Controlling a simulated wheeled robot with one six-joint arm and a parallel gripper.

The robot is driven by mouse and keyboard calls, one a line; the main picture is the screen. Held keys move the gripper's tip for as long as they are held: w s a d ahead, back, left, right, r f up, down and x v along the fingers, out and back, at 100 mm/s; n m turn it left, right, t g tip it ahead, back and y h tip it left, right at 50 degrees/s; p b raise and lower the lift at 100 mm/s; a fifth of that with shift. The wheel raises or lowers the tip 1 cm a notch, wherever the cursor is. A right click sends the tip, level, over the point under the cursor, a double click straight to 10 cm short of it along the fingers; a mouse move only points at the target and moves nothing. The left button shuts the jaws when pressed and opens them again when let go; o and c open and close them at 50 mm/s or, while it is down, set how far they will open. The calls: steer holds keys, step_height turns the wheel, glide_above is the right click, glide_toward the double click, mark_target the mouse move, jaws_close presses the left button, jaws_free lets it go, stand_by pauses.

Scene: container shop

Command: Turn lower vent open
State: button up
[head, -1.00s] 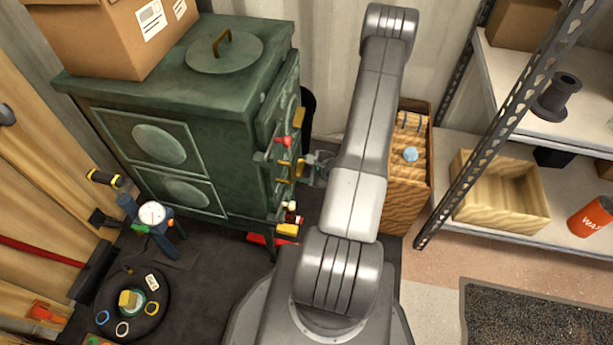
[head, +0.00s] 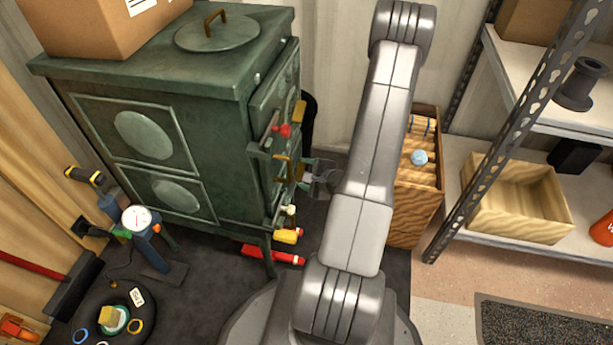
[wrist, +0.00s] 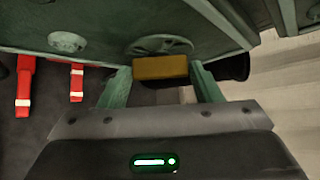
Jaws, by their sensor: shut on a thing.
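The green stove (head: 180,90) stands left of centre in the head view, its front facing right. In the wrist view a round vent disc (wrist: 150,45) sits on the green stove face, with a yellow block-shaped handle (wrist: 160,68) in front of it. My gripper (wrist: 160,78) has its two greenish fingers on either side of this handle and is shut on it. In the head view my gripper (head: 318,176) is at the stove's front, beside a small yellow part (head: 299,171); my arm and the angle hide most of the vent there.
A red-tipped lever (head: 283,130) and an upper yellow tab (head: 299,112) project from the stove front. Red (head: 272,253) and yellow (head: 287,236) pieces are low by the stove. A wooden crate (head: 418,205) stands close right of my arm; shelving (head: 480,150) is farther right.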

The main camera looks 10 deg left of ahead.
steer(key=shift+s, duration=0.1)
steer(key=o, duration=1)
steer(key=p+v, duration=0.3)
steer(key=v, duration=1)
steer(key=shift+s+d, duration=0.15)
steer(key=shift+d, duration=0.2)
steer(key=shift+r, duration=0.1)
steer(key=b+x, duration=0.3)
steer(key=x, duration=1)
steer(key=shift+w+a, duration=0.25)
steer(key=shift+a, duration=0.1)
